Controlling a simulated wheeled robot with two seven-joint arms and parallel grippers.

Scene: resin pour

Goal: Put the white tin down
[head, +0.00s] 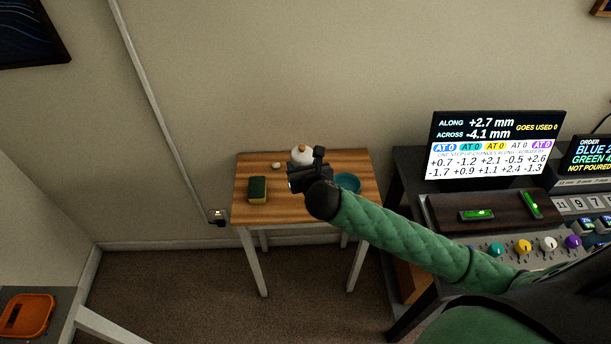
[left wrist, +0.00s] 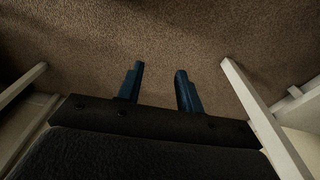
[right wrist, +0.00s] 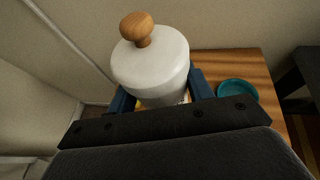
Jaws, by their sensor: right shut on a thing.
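The white tin (head: 301,157) has a round wooden knob on its lid and shows at the small wooden table (head: 300,211), partly behind my right gripper (head: 300,176). In the right wrist view, the tin (right wrist: 152,72) stands nearly upright between the two blue fingers of that gripper (right wrist: 160,94), which is shut on it. The tin's lower part is mostly hidden, and I cannot tell whether its base touches the table top. My left gripper (left wrist: 159,82) is open and empty above the brown carpet; it is out of the head view.
A yellow and dark green sponge (head: 258,189) lies at the table's left. A teal dish (head: 347,182) sits at its right. A small whitish item (head: 276,165) lies near the back. A dark desk with a display (head: 497,145) and coloured knobs stands to the right.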

